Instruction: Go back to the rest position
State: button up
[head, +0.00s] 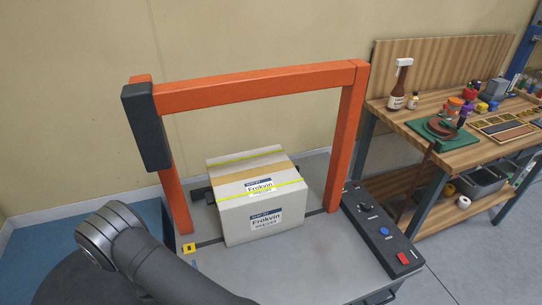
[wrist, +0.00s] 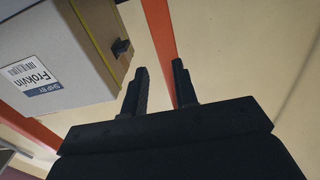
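My gripper (wrist: 160,88) shows in the wrist view with its two dark fingers apart and nothing between them. It is outside the head view, where only part of my arm shows at the lower left. A white box (head: 262,199) labelled Frokvin, with yellow straps and a tan tape strip, sits on the grey machine table under an orange frame. The box also shows at the upper left of the wrist view (wrist: 88,45), apart from the fingers.
The orange frame (head: 260,87) arches over the box, with a dark unit (head: 146,127) on its left post. A control panel (head: 383,232) with a red button lies right of the box. A wooden workbench (head: 470,146) with tools and bottles stands at the right.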

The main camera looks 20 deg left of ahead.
jog(key=x, duration=1.5)
jog(key=shift+w+a, duration=0.3)
jog(key=v, duration=1.8)
jog(key=x, duration=1.8)
notch_tip(320, 180, up, 27)
jog(key=shift+r+v, duration=0.2)
jog(key=shift+v, duration=1.2)
jog(key=shift+r+v, duration=0.2)
jog(key=shift+v, duration=1.25)
